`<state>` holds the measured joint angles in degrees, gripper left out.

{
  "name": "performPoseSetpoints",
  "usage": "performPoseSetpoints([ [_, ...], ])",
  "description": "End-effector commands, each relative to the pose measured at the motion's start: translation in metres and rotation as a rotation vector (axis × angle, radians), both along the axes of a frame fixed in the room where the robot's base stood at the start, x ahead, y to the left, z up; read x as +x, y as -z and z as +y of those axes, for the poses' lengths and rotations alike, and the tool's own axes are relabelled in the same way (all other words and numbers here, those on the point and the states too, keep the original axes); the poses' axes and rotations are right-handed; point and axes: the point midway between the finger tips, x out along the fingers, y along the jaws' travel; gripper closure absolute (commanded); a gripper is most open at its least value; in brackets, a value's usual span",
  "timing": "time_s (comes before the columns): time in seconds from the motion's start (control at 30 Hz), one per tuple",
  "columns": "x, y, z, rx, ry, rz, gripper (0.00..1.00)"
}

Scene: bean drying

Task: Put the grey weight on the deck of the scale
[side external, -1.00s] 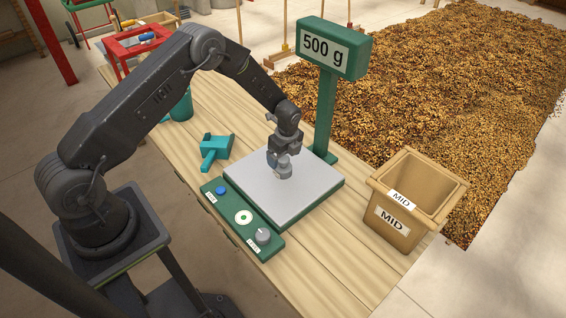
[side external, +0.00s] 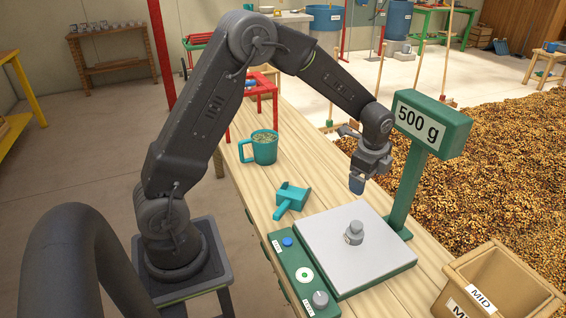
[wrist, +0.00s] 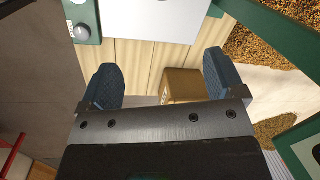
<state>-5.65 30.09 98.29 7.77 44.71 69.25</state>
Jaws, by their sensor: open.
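The grey weight (side external: 354,233), a short cylinder with a knob on top, stands upright on the pale metal deck (side external: 335,262) of the green scale, near the deck's middle. The scale's display (side external: 418,124) reads 500 g. My gripper (side external: 357,186) is above and behind the weight, apart from it. In the wrist view my gripper (wrist: 164,76) has its two blue fingers spread wide with nothing between them. The deck (wrist: 150,18) shows at the top of that view, and the weight cannot be made out there.
A teal scoop (side external: 291,199) and a teal mug of beans (side external: 264,147) stand on the wooden table (side external: 236,180) left of the scale. A brown MID bin (side external: 497,285) is at the right. The scale's panel (side external: 291,262) has a blue button and a grey knob.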

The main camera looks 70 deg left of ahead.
Motion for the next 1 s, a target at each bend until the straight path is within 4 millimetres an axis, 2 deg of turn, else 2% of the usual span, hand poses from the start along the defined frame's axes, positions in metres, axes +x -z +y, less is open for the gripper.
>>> performPoseSetpoints([
  [0.03, -0.013, -0.027, -0.006, -0.012, -0.066, -0.038, 0.12],
  [0.2, -0.063, -0.093, -0.022, -0.076, -0.317, -0.142, 0.12],
  [0.4, -0.135, -0.144, -0.04, -0.18, -0.605, -0.254, 0.12],
  [0.53, -0.183, -0.161, -0.05, -0.262, -0.786, -0.314, 0.12],
  [0.7, -0.235, -0.166, -0.058, -0.371, -0.987, -0.368, 0.12],
  [0.83, -0.258, -0.163, -0.062, -0.426, -1.083, -0.386, 0.12],
  [1.0, -0.268, -0.161, -0.063, -0.454, -1.131, -0.392, 0.12],
])
